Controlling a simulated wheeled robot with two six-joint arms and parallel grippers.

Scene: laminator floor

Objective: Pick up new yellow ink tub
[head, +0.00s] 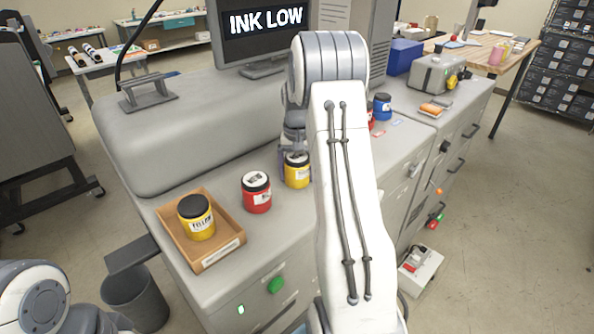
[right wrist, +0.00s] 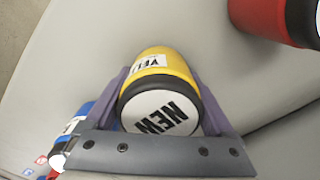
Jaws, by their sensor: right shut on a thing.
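The new yellow ink tub (head: 297,172) stands on the grey counter, right of a red tub in the head view. In the right wrist view the yellow tub (right wrist: 166,64) shows a white lid marked NEW and a black rim. My right gripper (head: 293,150) is shut on it from above, one finger on each side; my right arm hides part of this in the head view. In the right wrist view the gripper (right wrist: 172,100) has its purple fingers against the tub's sides. My left gripper is not in view; only part of my left arm shows at the lower left.
A red tub (head: 256,192) stands close to the left of the yellow one. Another yellow tub (head: 196,217) sits in a cardboard tray (head: 228,248) at the front left. A blue tub (head: 382,106) stands behind my arm. A monitor (head: 265,32) reads INK LOW.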

